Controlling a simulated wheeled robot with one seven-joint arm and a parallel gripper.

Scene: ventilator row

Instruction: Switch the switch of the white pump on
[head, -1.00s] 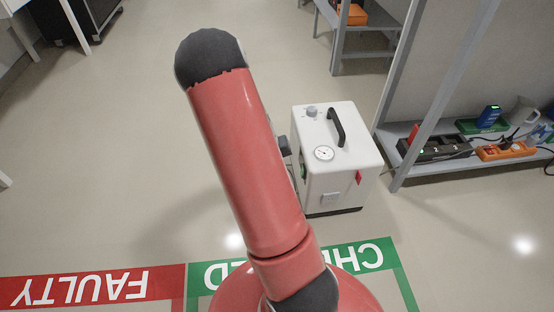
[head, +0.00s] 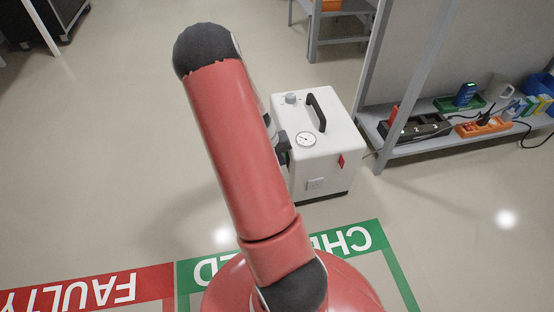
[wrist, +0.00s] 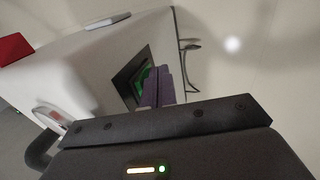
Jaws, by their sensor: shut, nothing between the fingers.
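The white pump (head: 326,150) stands upright on the floor, with a black handle, a grey knob and a round gauge on top. In the wrist view its white body (wrist: 100,75) is close, and a dark recess in one face holds a green part, which looks like the switch (wrist: 146,80). Whether the switch is on or off cannot be told. My gripper (wrist: 167,88) is shut and empty, its fingertips at the recess edge, partly covering the green part; contact is unclear. In the head view my arm hides most of the gripper at the pump's left side.
A grey shelf (head: 395,150) with trays, an orange box and a jug stands right of the pump. Green (head: 350,238) and red (head: 90,290) floor markings lie in front. The floor left of my arm is clear.

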